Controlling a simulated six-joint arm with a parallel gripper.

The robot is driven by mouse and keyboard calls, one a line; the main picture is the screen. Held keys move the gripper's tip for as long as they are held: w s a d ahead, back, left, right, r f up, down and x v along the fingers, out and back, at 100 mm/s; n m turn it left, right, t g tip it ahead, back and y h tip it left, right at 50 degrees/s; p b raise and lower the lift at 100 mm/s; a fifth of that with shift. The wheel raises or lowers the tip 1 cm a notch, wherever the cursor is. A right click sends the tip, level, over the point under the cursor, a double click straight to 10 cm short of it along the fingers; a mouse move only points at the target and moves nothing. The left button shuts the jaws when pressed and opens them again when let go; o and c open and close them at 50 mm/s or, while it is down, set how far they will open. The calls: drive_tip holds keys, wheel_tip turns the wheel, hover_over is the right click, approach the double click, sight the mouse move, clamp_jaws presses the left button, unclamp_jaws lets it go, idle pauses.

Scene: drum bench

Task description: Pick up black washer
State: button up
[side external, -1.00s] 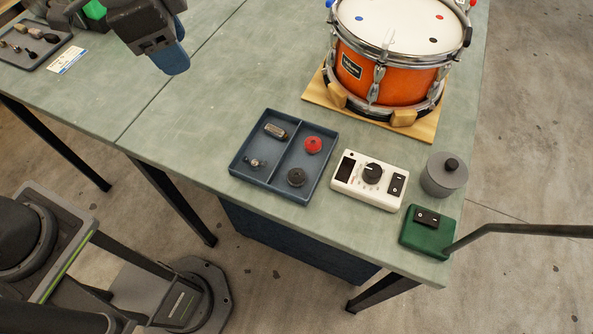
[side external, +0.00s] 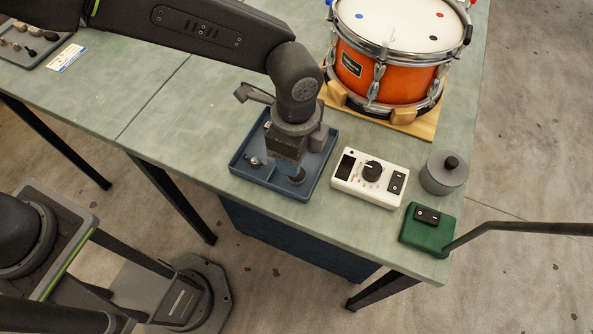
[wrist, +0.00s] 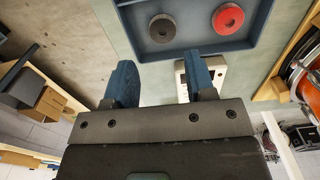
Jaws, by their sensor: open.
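The black washer (wrist: 162,37) lies flat in the blue-grey tray (side external: 262,187), near a tray wall in the wrist view. In the side view the black washer (side external: 298,180) shows only in part, beneath my gripper (side external: 285,168). My gripper points down over the tray, jaws apart and empty. In the wrist view the washer sits ahead of my gripper (wrist: 160,72), roughly centred across the gap between the blue fingers. A red washer (wrist: 229,28) lies beside it to the right; my gripper hides it in the side view.
A small metal part (side external: 254,161) lies in the tray's left compartment. A white control box (side external: 352,186), grey lidded pot (side external: 443,178) and green switch box (side external: 425,238) stand to the right. The orange drum (side external: 385,78) stands behind.

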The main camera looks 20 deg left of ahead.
drive_tip(key=shift+w+f, duration=0.15)
drive_tip(key=shift+f, duration=3.3)
drive_tip(key=shift+c, duration=0.3)
drive_tip(key=c, duration=0.6)
drive_tip(key=shift+c, duration=0.2)
drive_tip(key=shift+r, duration=0.15)
